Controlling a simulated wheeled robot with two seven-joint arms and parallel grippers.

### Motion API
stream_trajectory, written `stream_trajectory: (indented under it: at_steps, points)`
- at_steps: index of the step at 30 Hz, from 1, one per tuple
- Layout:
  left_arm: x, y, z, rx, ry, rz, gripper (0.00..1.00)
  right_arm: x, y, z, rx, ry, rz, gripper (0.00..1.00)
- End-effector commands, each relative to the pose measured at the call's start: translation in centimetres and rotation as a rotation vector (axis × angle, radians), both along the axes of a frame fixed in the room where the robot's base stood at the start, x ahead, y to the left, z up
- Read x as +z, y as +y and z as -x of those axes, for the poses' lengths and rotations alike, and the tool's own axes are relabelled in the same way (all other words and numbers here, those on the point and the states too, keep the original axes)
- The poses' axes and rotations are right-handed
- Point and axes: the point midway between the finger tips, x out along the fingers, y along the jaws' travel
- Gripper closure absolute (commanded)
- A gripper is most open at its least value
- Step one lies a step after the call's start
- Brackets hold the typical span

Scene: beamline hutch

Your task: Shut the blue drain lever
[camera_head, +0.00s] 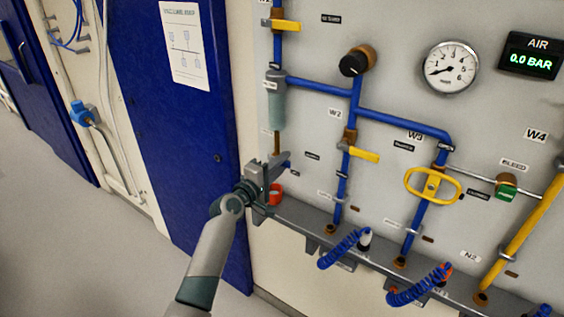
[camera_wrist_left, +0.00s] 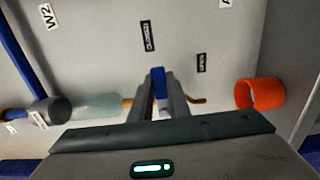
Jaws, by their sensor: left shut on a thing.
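The blue drain lever (camera_wrist_left: 158,83) shows in the left wrist view between the two fingers of my left gripper (camera_wrist_left: 160,97). The fingers are shut on it, and only its blue end shows. In the head view my left gripper (camera_head: 279,165) is at the panel's left edge, below the translucent filter bowl (camera_head: 277,108). There the gripper mostly hides the lever. A thin copper drain pipe (camera_head: 277,143) runs down from the bowl behind the gripper. In the wrist view its bent end (camera_wrist_left: 197,101) shows right of the fingers. My right gripper is not in view.
An orange-red cup (camera_head: 276,194) sits just below the gripper, near the grey ledge (camera_head: 311,224). Blue pipes, a yellow lever (camera_head: 364,155) and a yellow oval handle (camera_head: 410,186) are to the right. A blue door (camera_head: 175,130) stands left. The floor at lower left is clear.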

Motion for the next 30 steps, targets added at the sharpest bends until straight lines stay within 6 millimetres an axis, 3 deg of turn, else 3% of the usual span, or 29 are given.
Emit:
stream_trajectory:
  at_steps: [10,11,12,13,30]
  points:
    - [0.16,0.02,-0.04,0.001,0.003,0.01,1.0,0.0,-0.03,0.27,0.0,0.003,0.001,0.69]
    - [0.16,0.01,-0.03,0.001,0.003,0.01,0.77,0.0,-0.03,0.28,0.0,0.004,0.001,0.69]
    - [0.16,0.01,-0.03,0.001,0.002,0.01,0.68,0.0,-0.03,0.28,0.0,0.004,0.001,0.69]
    - [0.15,0.01,-0.03,0.001,0.003,0.009,0.66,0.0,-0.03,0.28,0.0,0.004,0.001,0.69]
    - [-0.07,0.74,0.95,0.001,0.002,0.006,0.66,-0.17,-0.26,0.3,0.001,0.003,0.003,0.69]
